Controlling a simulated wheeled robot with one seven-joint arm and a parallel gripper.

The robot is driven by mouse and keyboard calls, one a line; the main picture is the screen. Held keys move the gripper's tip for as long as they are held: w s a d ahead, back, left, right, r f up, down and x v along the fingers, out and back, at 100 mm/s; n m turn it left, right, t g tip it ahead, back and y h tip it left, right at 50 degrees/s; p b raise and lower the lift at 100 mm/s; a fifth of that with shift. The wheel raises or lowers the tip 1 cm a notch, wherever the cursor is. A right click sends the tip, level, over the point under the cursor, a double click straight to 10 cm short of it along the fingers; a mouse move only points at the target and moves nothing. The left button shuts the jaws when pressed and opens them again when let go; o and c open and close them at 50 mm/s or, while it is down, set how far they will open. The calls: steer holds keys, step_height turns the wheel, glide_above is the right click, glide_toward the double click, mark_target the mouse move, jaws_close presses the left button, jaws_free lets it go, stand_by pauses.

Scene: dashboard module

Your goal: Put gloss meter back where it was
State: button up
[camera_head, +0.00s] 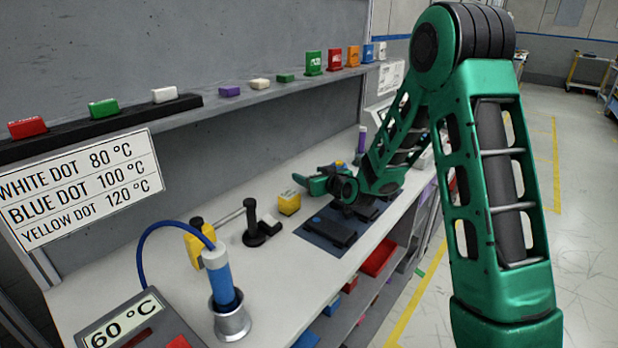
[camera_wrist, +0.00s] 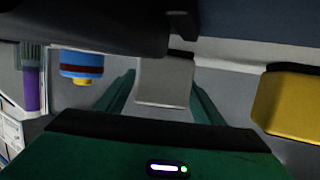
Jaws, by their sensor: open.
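My gripper (camera_head: 312,184) is low over the bench, pointing left in the head view. In the wrist view its green fingers (camera_wrist: 162,92) are apart and open. A pale grey block (camera_wrist: 165,82) shows between the fingers; I cannot tell whether it is between them or beyond them. It is not clear in the head view. A yellow block (camera_head: 289,203) stands just left of and below my gripper; a yellow block also shows at the right of the wrist view (camera_wrist: 290,103). No label lets me tell which object is the gloss meter.
A dark mat (camera_head: 312,240) with black parts (camera_head: 330,231) lies in front of my gripper. A black stand (camera_head: 255,233), a blue probe in a metal cup (camera_head: 232,322) and a temperature display (camera_head: 125,328) are nearer. A shelf (camera_head: 225,107) of small coloured blocks runs above.

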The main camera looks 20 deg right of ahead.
steer(key=shift+s+f, duration=0.2)
steer(key=shift+f, duration=0.3)
steer(key=shift+w+r, duration=0.1)
steer(key=shift+r, duration=0.1)
steer(key=v, duration=0.8)
steer(key=r+v, duration=0.1)
steer(key=v, duration=0.3)
steer(key=shift+w+d, duration=0.1)
steer(key=s+d+g, duration=0.1)
steer(key=s, duration=0.1)
steer(key=s+d+f+g, duration=0.1)
steer(key=s+d, duration=0.1)
steer(key=s, duration=0.1)
steer(key=s+d+g+h, duration=0.1)
steer(key=s+d+g, duration=0.1)
steer(key=s, duration=0.1)
steer(key=shift+f, duration=0.25)
steer(key=s+d+m+g, duration=0.3)
steer(key=s, duration=0.8)
steer(key=s+d+r+m+g+h, duration=0.1)
steer(key=s+d+m+g, duration=0.2)
steer(key=s, duration=0.8)
steer(key=s+d+r+m+g+h, duration=0.1)
steer(key=s+d+m+g, duration=0.2)
steer(key=s, duration=0.8)
steer(key=shift+s+d+r+g, duration=0.15)
steer(key=shift+s+d+g, duration=0.2)
steer(key=shift+g, duration=0.35)
